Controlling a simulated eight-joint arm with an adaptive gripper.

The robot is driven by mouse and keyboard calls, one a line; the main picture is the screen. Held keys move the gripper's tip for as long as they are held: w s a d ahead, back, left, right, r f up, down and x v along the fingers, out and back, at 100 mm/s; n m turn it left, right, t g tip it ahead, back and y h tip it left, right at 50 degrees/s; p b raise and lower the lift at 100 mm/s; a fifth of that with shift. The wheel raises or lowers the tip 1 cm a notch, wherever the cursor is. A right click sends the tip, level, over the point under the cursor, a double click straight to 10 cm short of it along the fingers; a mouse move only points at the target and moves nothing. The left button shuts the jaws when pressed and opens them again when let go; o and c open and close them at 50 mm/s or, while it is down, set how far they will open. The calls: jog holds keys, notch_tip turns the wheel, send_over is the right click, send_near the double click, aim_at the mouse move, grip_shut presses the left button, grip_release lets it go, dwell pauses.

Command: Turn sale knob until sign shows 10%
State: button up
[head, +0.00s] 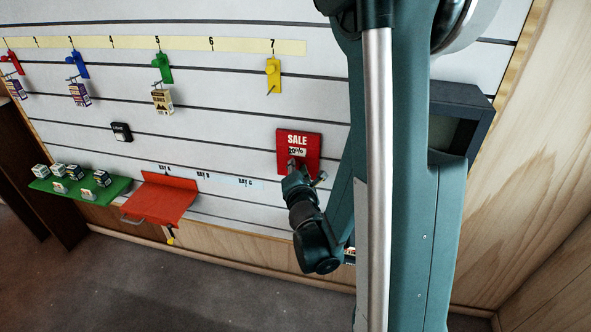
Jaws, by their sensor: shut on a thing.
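The red sale sign (313,145) hangs on the slatted wall right of the middle in the head view. It reads SALE, and the small white strip below seems to read 20%. My gripper (297,168) is at the lower part of the sign, right in front of it. It is shut on the sale knob, which is mostly hidden behind the fingers. My arm comes down from the top right and covers the wall right of the sign.
Colored hooks, including a yellow one (273,74), hang along the numbered strip (130,43). A red shelf (160,200) and a green shelf (75,190) with small boxes stand out lower left. A black box (121,131) is on the wall. A dark screen-like box (462,105) sits right.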

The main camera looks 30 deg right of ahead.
dwell(0.4)
jog(key=o, duration=0.9)
jog(key=shift+c, duration=0.2)
jog(key=shift+r, duration=0.25)
jog(key=shift+r, duration=1.35)
jog(key=o, duration=0.9)
notch_tip(320, 180, up, 3)
jog(key=shift+w+a, duration=0.1)
jog(key=shift+r, duration=0.9)
jog(key=c, duration=0.5)
jog(key=shift+r, duration=0.2)
jog(key=c, duration=0.4)
jog(key=shift+r, duration=0.8)
